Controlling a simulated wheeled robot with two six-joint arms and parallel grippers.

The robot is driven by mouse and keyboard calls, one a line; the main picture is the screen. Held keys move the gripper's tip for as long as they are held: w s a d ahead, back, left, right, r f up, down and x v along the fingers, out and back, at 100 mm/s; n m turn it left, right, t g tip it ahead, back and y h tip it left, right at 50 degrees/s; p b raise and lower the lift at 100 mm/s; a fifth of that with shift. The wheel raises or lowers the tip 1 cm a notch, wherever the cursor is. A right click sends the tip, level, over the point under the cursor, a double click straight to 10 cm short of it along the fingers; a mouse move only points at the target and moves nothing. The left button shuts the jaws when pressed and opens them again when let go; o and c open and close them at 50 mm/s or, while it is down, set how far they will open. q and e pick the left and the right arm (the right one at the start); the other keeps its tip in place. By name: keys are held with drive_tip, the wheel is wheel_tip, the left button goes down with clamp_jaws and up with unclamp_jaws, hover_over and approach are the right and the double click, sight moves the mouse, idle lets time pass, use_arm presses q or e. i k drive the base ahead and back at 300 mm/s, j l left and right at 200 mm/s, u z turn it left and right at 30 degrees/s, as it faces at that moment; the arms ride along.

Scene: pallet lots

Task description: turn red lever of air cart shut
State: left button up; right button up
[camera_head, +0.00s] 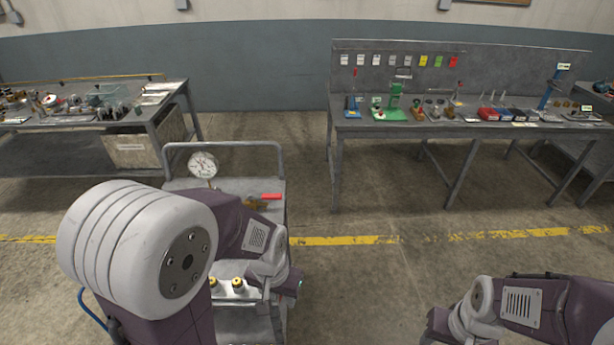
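The air cart (279,160) is a grey metal trolley in front of me, left of centre. A red lever (271,196) shows on its top, lying roughly level beside a brass-coloured fitting (256,204). A round white dial gauge (203,165) stands at the left of the cart top. My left arm reaches over the near part of the cart and hides much of it. My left gripper (286,290) is low at the cart's near right side, below and apart from the lever. Its fingers are not clear. My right arm is at the lower right, away from the cart; its gripper does not show.
Yellow-capped items (238,285) sit lower on the cart. A cluttered workbench (80,122) stands at the back left, and another bench (400,124) with tools and bins at the back right. The floor right of the cart is clear, with a yellow line (340,240).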

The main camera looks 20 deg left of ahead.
sight(276, 197)
drive_tip(key=i+l+u, duration=0.6)
drive_tip(key=u, duration=0.15)
drive_tip(key=i+l+u, duration=0.5)
drive_tip(key=u, duration=0.25)
drive_tip(key=i+l+u, duration=0.1)
drive_tip(key=u, duration=0.3)
drive_tip(key=i+l+u, duration=0.1)
drive_tip(key=l+u, duration=0.4)
drive_tip(key=u, duration=0.3)
drive_tip(key=i+l+u, duration=0.1)
drive_tip(key=l+u, duration=0.3)
drive_tip(key=i+j+u, duration=0.1)
drive_tip(key=i+u, duration=0.15)
drive_tip(key=u, duration=0.15)
